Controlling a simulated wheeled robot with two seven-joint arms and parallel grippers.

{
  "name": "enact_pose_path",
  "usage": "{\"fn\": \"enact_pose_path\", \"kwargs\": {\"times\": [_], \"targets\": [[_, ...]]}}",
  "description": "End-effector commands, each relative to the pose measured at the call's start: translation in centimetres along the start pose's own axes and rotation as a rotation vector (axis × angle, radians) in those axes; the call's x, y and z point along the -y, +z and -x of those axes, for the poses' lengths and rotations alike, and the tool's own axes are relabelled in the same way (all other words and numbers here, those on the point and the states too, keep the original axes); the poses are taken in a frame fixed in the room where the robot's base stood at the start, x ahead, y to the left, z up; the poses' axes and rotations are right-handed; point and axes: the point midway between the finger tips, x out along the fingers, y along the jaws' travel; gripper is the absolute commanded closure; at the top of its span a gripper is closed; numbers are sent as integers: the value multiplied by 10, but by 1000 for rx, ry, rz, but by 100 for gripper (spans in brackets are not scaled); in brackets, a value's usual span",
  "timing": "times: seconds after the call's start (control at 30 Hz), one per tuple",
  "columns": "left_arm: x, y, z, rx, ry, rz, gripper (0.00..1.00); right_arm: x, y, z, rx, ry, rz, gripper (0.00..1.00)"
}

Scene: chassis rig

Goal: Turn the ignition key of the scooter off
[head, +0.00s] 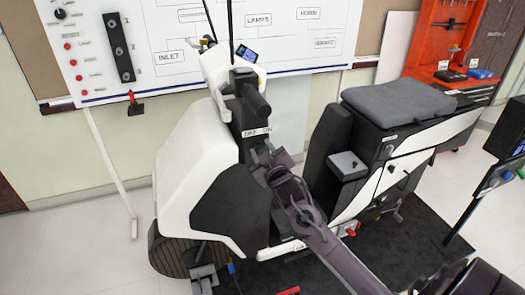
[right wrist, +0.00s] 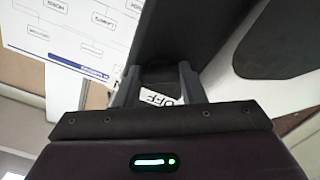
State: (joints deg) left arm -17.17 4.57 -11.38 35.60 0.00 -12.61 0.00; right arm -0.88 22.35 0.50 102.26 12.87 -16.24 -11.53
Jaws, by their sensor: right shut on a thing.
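The scooter (head: 195,165) is a white and black body with a grey seat (head: 395,100). A white OFF/ON label (head: 256,132) sits on its dark front column; part of the label also shows between my fingers in the right wrist view (right wrist: 160,98). My right gripper (head: 262,153) is at the column just below the label. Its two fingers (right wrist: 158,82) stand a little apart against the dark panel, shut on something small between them. The ignition key itself is hidden, so its angle cannot be told. My left gripper is not in view.
A whiteboard (head: 215,48) with labelled boxes stands behind the scooter. A black seat block (head: 328,150) rises right of my right arm. A red tool rack (head: 440,40) is at the back right. A black stand (head: 490,180) is at the right. Open floor lies left.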

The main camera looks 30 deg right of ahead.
Motion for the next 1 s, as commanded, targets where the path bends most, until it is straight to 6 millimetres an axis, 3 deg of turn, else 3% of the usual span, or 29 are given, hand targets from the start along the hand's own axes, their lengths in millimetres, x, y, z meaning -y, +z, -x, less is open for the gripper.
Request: {"fn": "enact_pose_path", "kwargs": {"times": [0.37,1.0], "targets": [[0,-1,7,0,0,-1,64,0,-1,0,0,-2,198,86],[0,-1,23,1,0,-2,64,0,0,0,0,-2,782,86]]}}
